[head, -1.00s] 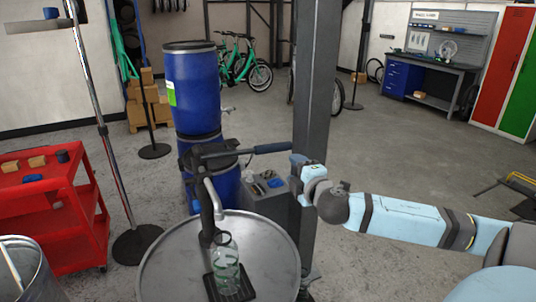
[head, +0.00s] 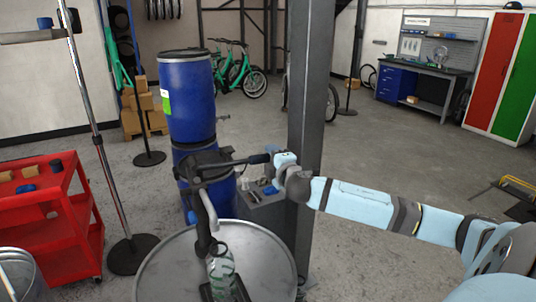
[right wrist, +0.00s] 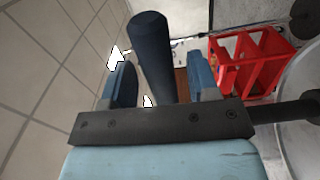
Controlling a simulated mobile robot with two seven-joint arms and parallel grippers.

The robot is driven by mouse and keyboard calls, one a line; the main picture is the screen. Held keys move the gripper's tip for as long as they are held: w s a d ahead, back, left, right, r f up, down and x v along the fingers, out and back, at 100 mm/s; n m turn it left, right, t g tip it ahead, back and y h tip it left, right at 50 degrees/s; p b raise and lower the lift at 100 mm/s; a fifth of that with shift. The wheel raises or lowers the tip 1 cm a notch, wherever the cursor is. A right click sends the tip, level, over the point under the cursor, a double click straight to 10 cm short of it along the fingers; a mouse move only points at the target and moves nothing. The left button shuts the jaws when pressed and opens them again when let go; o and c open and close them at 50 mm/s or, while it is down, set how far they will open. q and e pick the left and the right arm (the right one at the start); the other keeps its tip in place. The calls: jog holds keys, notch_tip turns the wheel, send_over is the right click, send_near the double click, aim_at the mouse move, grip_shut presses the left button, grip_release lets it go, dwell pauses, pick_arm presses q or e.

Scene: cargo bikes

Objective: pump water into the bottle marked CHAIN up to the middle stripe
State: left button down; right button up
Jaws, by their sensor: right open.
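The black hand pump (head: 205,168) stands on a round metal drum (head: 158,270), its lever with a dark blue grip (head: 248,160) reaching right. My right gripper (head: 272,159) is at the grip's free end. In the right wrist view, the grip (right wrist: 152,55) lies between my open fingers (right wrist: 163,82), with gaps at both sides. A clear bottle with green stripes (head: 222,268) stands under the pump's grey spout (head: 209,205) on a dark tray. My left gripper is not visible.
A grey post (head: 312,100) rises close behind my right gripper. Blue barrels (head: 188,100) stand behind the pump. A small grey stand with bits on it (head: 262,210) is right of the barrels. A red cart (head: 75,225) and a metal pole (head: 88,80) are at left.

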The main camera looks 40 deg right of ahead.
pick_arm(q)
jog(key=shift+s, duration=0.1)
pick_arm(e)
jog(key=shift+x, duration=1.25)
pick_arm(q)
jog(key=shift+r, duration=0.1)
pick_arm(e)
jog(key=shift+c, duration=0.3)
grip_shut()
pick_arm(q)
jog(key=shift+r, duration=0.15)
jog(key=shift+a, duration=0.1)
pick_arm(e)
jog(key=shift+r, duration=0.1)
